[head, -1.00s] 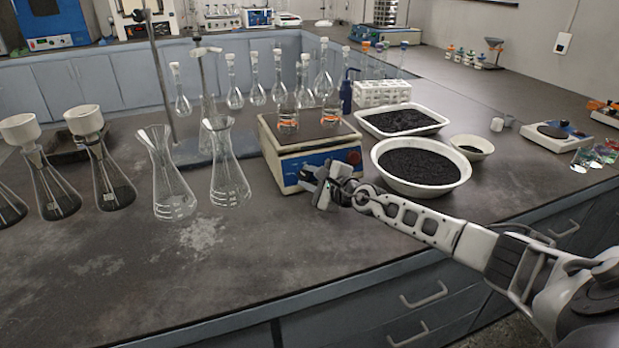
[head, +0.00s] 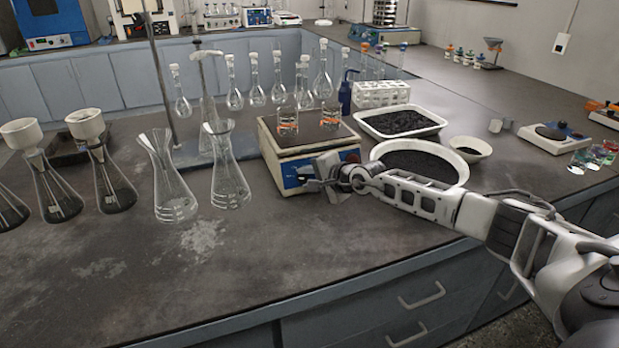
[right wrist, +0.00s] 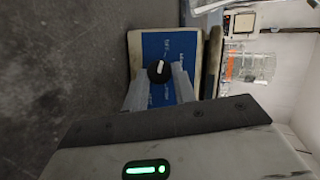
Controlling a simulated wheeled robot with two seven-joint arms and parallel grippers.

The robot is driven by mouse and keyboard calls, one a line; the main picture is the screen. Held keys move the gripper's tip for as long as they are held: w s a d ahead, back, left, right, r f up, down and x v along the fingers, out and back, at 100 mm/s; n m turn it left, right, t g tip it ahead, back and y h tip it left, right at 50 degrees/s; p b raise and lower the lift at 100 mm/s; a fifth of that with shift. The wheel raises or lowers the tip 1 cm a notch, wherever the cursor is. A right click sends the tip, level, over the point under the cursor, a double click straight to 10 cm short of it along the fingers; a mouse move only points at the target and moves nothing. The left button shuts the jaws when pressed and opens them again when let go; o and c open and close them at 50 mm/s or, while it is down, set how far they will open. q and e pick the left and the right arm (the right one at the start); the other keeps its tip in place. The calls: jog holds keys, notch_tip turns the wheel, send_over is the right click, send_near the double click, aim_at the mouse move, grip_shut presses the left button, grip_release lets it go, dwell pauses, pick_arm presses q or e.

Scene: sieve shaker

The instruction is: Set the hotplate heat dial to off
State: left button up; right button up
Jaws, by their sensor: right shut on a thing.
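The hotplate (head: 285,138) is a pale box with a flat top and a blue front panel (right wrist: 178,46). Two glass beakers with orange marks stand on its top. My right gripper (head: 318,177) is at the hotplate's front and hides part of the panel. In the right wrist view, the black heat dial (right wrist: 158,71) with a white pointer line sits between the tips of the right gripper (right wrist: 160,80). The gripper is shut on the dial. The pointer runs nearly upright in that picture; the panel's small lettering is not readable. My left gripper is not in view.
A white bowl of dark grains (head: 420,163) stands right of the hotplate, partly behind my right arm. A white tray (head: 400,122) lies behind it. Tall glass flasks (head: 229,175) stand to the left. The front left of the bench is clear.

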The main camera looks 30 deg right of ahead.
jog(key=shift+f, duration=0.1)
dwell(0.4)
jog(key=o, duration=1)
jog(key=shift+p+v, duration=1.1)
jog(key=shift+v, duration=6.9)
jog(key=shift+w, duration=0.1)
